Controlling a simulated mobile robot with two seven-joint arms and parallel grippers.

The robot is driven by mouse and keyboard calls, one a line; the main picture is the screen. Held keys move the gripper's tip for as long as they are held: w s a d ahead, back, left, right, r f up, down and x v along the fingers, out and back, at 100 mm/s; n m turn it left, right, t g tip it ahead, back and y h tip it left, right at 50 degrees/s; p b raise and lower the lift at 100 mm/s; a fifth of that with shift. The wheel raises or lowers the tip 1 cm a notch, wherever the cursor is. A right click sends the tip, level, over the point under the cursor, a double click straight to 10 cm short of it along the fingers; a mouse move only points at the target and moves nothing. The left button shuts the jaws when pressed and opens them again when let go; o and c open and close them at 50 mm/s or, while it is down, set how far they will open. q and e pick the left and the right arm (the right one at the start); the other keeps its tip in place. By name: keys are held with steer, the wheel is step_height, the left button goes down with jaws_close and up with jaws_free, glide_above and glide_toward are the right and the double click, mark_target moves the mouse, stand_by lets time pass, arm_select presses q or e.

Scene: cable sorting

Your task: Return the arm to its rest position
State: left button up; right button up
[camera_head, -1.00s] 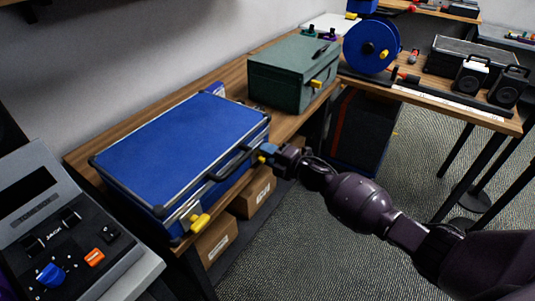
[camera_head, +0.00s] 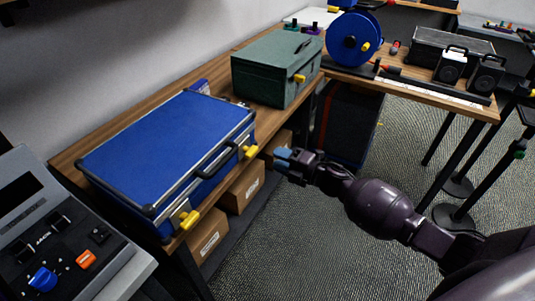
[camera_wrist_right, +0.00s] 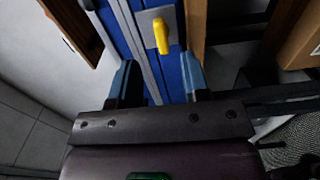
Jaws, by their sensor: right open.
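My right arm comes in from the right in the head view. Its gripper (camera_head: 283,158) is open and empty, a short way right of the blue case (camera_head: 165,140) and apart from it. The case lies closed on the wooden bench, with a dark handle and two yellow latches (camera_head: 250,151) on its front. In the right wrist view the two fingers (camera_wrist_right: 160,85) stand apart, with the case's blue side and one yellow latch (camera_wrist_right: 162,36) beyond them. My left gripper is not in view.
A green box (camera_head: 272,70) sits farther back on the bench (camera_head: 68,157). Cardboard boxes (camera_head: 207,236) lie under the bench. A control panel (camera_head: 60,240) is at lower left. Open carpet lies below my arm.

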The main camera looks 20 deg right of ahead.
steer(key=shift+v, duration=0.85)
steer(key=s+f+m+g+h, duration=0.1)
steer(key=s+f+m+h, duration=0.2)
steer(key=s+m, duration=0.5)
steer(key=s+f+m+g+h, duration=0.1)
steer(key=s+f+m+h, duration=0.3)
steer(key=s+m, duration=0.4)
steer(key=s+f+m+g+h, duration=0.1)
steer(key=s+f+m+h, duration=0.2)
steer(key=s+m, duration=0.5)
steer(key=s+h, duration=0.1)
steer(key=s, duration=0.5)
steer(key=shift+s+f, duration=0.35)
steer(key=shift+f, duration=0.05)
